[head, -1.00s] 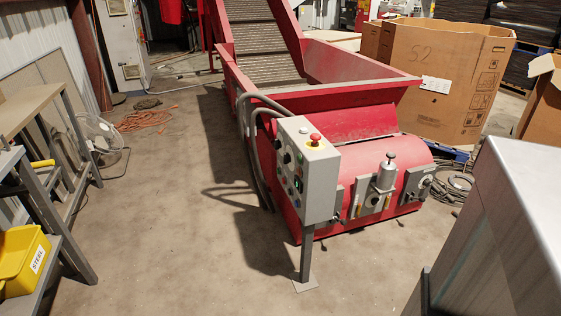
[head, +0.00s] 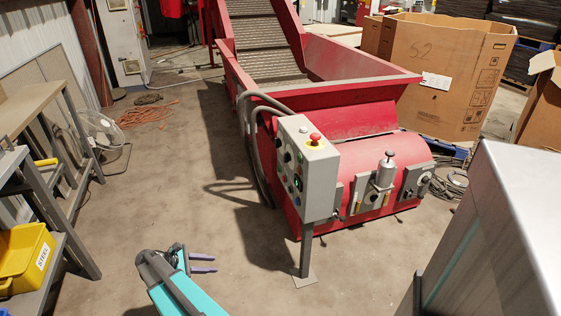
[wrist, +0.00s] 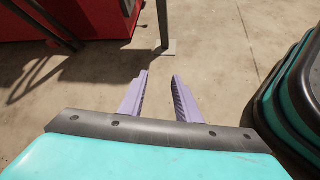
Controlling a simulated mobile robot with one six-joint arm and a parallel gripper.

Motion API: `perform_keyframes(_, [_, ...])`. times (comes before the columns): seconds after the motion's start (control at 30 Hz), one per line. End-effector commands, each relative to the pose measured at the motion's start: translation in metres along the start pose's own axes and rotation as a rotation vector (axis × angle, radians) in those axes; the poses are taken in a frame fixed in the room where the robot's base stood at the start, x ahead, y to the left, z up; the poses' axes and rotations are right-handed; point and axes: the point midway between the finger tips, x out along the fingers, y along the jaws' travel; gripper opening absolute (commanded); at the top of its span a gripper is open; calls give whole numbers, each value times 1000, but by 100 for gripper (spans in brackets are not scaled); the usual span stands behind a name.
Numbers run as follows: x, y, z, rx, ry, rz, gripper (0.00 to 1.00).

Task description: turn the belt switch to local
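The grey control box (head: 306,168) stands on a post in front of the red conveyor (head: 345,150). Its left-hand face carries several knobs and lit buttons, and a red emergency stop sits on its top. The knobs are too small to read, so I cannot tell which is the belt switch or how it is set. My gripper (head: 202,263) is low in the head view, left of the post and apart from the box. In the wrist view its two purple fingers (wrist: 160,95) are apart with only floor between them. The post's foot (wrist: 165,48) shows beyond them.
A shelf with a yellow bin (head: 22,262) is at the left, with a fan (head: 104,135) behind it. A large cardboard box (head: 440,75) stands at the back right. A grey metal cabinet (head: 500,230) fills the right foreground. The floor left of the post is clear.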

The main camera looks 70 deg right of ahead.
Motion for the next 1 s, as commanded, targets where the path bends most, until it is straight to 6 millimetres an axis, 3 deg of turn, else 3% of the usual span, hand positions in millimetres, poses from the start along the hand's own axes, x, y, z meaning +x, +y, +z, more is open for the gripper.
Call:
perform_keyframes(0.03, [4,34,23,-12,-50,11,30])
perform_keyframes(0.1, [10,70,58,-40,-127,24,30])
perform_keyframes(0.3, [21,163,173,-115,-357,16,30])
perform_keyframes(0.4, [24,198,231,-147,-468,-12,30])
perform_keyframes(0.53, [25,228,291,-178,-580,-54,30])
perform_keyframes(0.6, [24,238,313,-189,-620,-74,30])
perform_keyframes(0.7, [24,244,331,-199,-654,-91,30])
perform_keyframes(1.0, [23,245,337,-202,-665,-96,30])
